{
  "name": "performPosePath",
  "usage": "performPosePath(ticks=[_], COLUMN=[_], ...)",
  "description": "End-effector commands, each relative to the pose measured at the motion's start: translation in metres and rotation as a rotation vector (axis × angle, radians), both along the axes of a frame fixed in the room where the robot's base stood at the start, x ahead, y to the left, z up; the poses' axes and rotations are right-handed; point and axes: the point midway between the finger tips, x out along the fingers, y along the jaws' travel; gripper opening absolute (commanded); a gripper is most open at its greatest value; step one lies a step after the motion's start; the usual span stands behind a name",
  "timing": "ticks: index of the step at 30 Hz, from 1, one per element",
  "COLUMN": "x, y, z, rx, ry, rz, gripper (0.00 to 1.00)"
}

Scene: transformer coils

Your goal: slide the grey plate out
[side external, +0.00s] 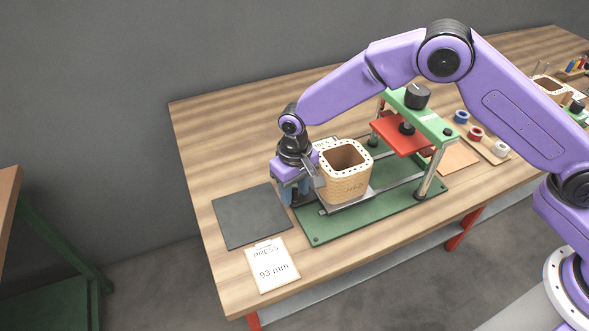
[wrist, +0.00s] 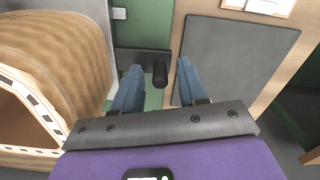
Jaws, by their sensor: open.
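The grey plate (side external: 352,203) lies on the green press base (side external: 325,232), with a tan wound coil (side external: 344,184) standing upright on it. My gripper (side external: 297,192) is at the plate's left end, pointing down, beside the coil. In the wrist view the plate's end (wrist: 136,62) shows as a dark grey strip with a black knob (wrist: 160,74). My gripper's blue fingers (wrist: 159,72) are open, one on each side of the knob, with gaps visible. In the side view the fingers hide the knob.
A dark grey mat (side external: 250,216) lies flat and empty left of the press. A clipboard (side external: 272,265) reading "PRESS 93 mm" lies in front. The red press platen (side external: 401,134) hangs under a green crossbar right of the coil. Small spools (side external: 475,133) sit at the right.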

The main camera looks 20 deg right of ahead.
Motion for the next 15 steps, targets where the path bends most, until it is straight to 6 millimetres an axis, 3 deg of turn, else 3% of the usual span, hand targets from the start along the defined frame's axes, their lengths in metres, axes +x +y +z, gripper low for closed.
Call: performPosePath(ticks=[5, 15], x=[0.001, 0.001], y=[0.000, 0.001], z=[0.026, 0.098], rx=[0.003, 0.004], ry=[-0.003, -0.004], rz=[-0.001, 0.000], gripper=[0.42, 0.42])
